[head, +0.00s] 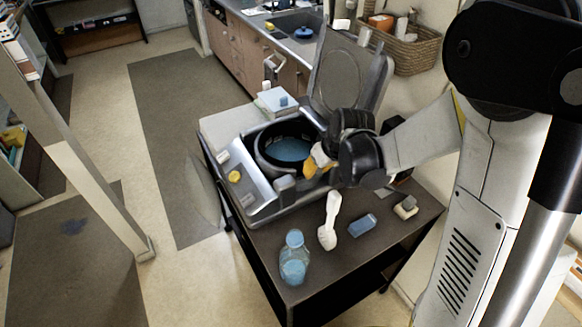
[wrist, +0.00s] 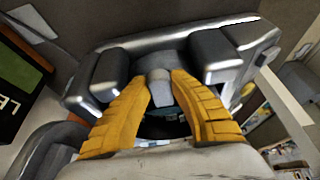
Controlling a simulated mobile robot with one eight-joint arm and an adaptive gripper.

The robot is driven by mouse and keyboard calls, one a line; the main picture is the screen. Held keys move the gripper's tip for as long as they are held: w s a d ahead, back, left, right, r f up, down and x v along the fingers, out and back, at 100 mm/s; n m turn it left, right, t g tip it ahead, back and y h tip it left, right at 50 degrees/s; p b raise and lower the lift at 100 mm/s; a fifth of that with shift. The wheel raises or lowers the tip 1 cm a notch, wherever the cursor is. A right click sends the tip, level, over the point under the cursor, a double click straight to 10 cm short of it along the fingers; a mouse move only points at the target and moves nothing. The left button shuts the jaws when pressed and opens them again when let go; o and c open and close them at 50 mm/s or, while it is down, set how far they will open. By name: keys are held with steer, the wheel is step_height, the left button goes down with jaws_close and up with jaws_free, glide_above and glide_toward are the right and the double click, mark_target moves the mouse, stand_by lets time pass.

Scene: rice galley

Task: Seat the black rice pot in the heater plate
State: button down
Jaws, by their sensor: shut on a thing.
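The black rice pot (head: 262,154) is in the opening of the grey cooker (head: 262,190), with a blue surface inside it. Its rim looks roughly level; I cannot tell how deep its base sits. The heater plate is hidden beneath it. My gripper (head: 314,162) is at the pot's right side, its yellow fingers shut on the pot. In the wrist view, the fingers (wrist: 158,80) close around a grey piece at the edge, with the dark pot partly visible between them. The contact itself is partly hidden.
The cooker's lid (head: 345,75) stands open behind the pot. A bottle (head: 293,262), white paddle (head: 329,222), blue block (head: 362,225) and sponge-like block (head: 405,207) are on the dark cart top (head: 340,262). A white box (head: 277,101) lies behind the cooker.

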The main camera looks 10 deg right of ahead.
steer(key=shift+f+b, duration=0.55)
steer(key=shift+f, duration=0.1)
steer(key=c, duration=1.2)
jaws_free()
steer(key=shift+r, duration=0.1)
steer(key=v, duration=1.2)
